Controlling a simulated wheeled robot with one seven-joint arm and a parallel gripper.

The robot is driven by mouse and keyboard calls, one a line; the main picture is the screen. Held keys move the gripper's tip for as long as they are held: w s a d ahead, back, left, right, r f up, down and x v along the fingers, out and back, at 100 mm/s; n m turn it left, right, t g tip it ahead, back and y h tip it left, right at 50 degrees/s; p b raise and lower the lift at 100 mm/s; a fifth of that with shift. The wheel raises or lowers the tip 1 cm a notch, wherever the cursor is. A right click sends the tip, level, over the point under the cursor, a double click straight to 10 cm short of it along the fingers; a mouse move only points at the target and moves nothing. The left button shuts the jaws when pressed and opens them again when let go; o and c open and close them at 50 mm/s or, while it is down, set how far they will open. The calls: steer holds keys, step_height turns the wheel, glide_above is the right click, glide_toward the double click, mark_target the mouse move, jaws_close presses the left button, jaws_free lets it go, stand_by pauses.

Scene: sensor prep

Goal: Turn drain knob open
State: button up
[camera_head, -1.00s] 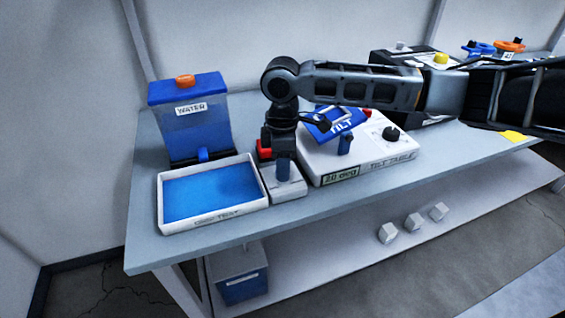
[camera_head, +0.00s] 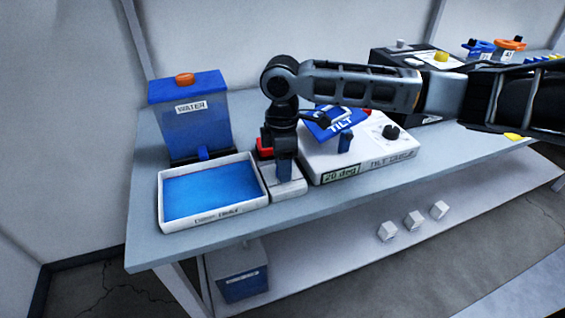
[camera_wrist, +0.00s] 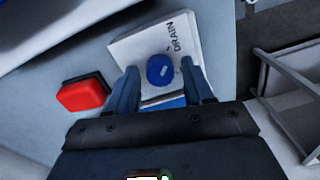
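The drain knob (camera_wrist: 160,69) is a round blue knob with a light pointer mark, on a white box labelled DRAIN (camera_wrist: 130,49) in the wrist view. My gripper (camera_wrist: 164,82) points down at it, with one blue finger to each side of the knob and gaps visible between. In the head view my gripper (camera_head: 284,170) is over the white drain box (camera_head: 285,188), and it hides the knob. A tray of blue liquid (camera_head: 163,212) stands just left of the drain box.
A red block (camera_wrist: 83,94) sits beside the drain box. A WATER tank (camera_head: 205,130) stands behind the tray. The white tilt table (camera_head: 320,163) with a blue TILT plate (camera_head: 335,122) stands close on the right. A blue-and-white container (camera_head: 243,285) is on the lower shelf.

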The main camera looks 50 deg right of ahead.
steer(key=shift+o, duration=0.4)
steer(key=shift+r, duration=0.15)
step_height(320, 180, up, 8)
steer(key=shift+w+d+f+b, duration=0.15)
steer(key=shift+f+b, duration=0.05)
steer(key=shift+b, duration=0.15)
stand_by(0.3)
